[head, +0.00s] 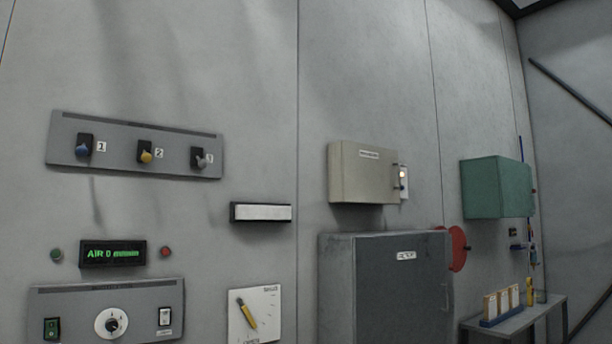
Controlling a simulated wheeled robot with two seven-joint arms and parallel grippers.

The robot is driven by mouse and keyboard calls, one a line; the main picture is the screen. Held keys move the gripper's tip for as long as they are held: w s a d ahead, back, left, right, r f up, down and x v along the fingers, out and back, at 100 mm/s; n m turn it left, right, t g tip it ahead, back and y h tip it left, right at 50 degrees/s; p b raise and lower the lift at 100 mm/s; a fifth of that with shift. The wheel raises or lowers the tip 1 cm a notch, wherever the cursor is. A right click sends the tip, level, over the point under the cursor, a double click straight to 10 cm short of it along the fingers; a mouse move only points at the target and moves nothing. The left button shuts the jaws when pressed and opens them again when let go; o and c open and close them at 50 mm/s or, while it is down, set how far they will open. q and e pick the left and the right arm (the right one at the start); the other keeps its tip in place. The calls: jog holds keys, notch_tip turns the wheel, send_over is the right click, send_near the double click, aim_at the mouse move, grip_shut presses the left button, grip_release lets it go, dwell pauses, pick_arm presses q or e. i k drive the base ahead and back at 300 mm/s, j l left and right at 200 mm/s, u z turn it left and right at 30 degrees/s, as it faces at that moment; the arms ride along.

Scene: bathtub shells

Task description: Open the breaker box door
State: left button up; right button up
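Several closed boxes are on the wall, and their labels are too small to read, so I cannot tell for certain which is the breaker box. A beige box (362,176) with a small label hangs right of centre, its front shut. A green box (493,188) hangs further right and also looks shut. A large dark grey cabinet (400,290) with a white label stands below the beige box, its door shut. Neither of my grippers is in view.
A switch panel (130,163) with several knobs, a green-lit display (112,253) and a lower control panel (70,301) are on the left. A yellow-handled lever plate (267,314) is at bottom centre. A red disc (458,248) and a small table (545,305) are at right.

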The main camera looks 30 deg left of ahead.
aim_at(372, 174)
jog(key=u, duration=0.6)
jog(key=i+l, duration=0.25)
jog(key=i, duration=0.35)
jog(key=i+l+u, duration=0.1)
jog(key=i+l, duration=0.15)
jog(key=i, duration=0.3)
jog(key=i+l+u, duration=0.1)
jog(key=i+l, duration=0.2)
jog(key=i, duration=0.3)
jog(key=i+l, duration=0.3)
jog(key=i, duration=0.25)
jog(key=i+l+u, duration=0.1)
jog(key=i+l, duration=0.25)
jog(key=i, duration=0.25)
jog(key=i+l, duration=0.4)
jog(key=i, duration=0.15)
jog(key=j+u, duration=0.05)
